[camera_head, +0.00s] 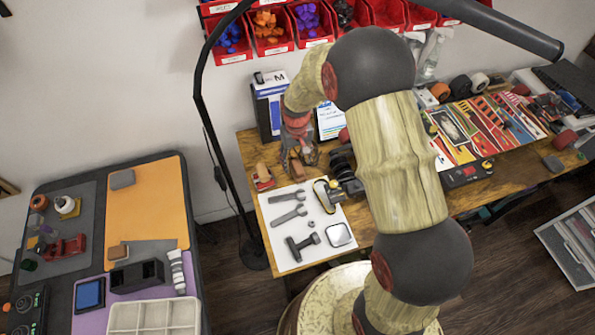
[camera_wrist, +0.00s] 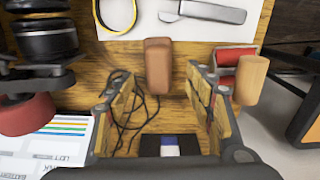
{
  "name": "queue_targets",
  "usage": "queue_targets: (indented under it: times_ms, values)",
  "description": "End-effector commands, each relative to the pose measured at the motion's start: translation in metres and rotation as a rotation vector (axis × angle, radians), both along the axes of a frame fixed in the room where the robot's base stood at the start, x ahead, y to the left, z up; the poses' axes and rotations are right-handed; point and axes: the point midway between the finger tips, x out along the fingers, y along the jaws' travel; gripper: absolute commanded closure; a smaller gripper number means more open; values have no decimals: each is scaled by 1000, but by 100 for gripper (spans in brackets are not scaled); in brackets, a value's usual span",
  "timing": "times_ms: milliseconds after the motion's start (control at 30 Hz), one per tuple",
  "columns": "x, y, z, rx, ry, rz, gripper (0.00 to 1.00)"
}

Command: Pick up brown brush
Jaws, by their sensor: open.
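The brown brush (camera_wrist: 158,66) shows in the wrist view as a small rounded brown block on the wooden bench, upper middle, just below the white sheet. Its bristles cannot be made out. My gripper (camera_wrist: 161,92) is open, with one finger to each side of the brush and nothing held. In the head view my gripper (camera_head: 299,150) is low over the left end of the bench. The brush (camera_head: 296,171) is there partly hidden by the fingers. I cannot tell whether the fingers touch it.
A red piece with a tan cylinder (camera_wrist: 250,82) lies close to the right finger. Black wheel-like parts (camera_wrist: 42,38) stand on the left. A white sheet (camera_head: 279,238) with wrenches lies in front. A blue-white box (camera_head: 270,104) stands behind. Thin black cable lies between the fingers.

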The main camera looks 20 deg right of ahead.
Motion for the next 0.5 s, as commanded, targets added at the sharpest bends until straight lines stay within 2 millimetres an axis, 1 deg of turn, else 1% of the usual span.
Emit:
queue_targets:
  times_ms: [33, 100, 233, 300, 500]
  values:
    - [-2, -1, -11, 0, 4, -1, 47]
    - [-2, -3, -21, 0, 4, -1, 47]
    - [-2, -2, -37, 0, 3, 0, 47]
    - [-2, -2, -40, 0, 2, 0, 47]
    - [-2, -2, -39, 0, 1, 0, 48]
